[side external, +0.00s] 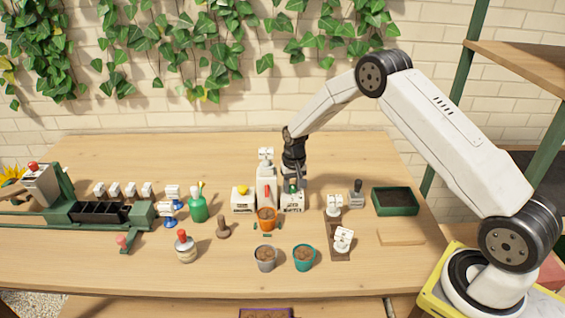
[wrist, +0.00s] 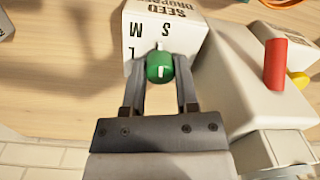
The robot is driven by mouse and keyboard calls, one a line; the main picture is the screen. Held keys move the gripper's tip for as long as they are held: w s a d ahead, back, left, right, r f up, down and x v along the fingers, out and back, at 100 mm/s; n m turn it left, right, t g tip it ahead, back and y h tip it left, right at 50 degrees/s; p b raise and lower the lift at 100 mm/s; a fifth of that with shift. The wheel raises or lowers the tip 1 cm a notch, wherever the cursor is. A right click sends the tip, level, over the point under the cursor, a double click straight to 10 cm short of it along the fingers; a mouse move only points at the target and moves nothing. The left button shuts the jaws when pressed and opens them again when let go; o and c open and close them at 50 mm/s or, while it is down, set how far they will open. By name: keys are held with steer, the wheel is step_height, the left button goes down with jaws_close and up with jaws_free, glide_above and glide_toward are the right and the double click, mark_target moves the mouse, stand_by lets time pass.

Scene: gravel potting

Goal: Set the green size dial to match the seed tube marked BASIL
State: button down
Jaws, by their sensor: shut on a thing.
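The green size dial (wrist: 159,66) sits on the front of a white box, the seed dropper (wrist: 165,20), printed SEED DROPPER, with letters S, M and L near the dial. The letters appear upside down in the wrist view. A white line on the dial runs roughly up and down in that view. My gripper (wrist: 158,75) is shut on the dial, one finger on each side. In the side view my gripper (side external: 292,181) reaches down to the seed dropper (side external: 292,203). No BASIL marking is readable; I cannot tell which thing is that tube.
A white dispenser (side external: 266,180) stands close on the left of the seed dropper. An orange pot (side external: 266,218) stands in front. A grey pot (side external: 265,258) and a teal pot (side external: 303,257) stand nearer the front edge. A dark green tray (side external: 395,201) lies at right.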

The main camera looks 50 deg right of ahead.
mark_target(293, 186)
steer(key=shift+m, duration=0.8)
steer(key=shift+c, duration=1.8)
jaws_free()
steer(key=shift+d+r, duration=0.1)
steer(key=shift+r, duration=3.85)
steer(key=shift+s, duration=0.15)
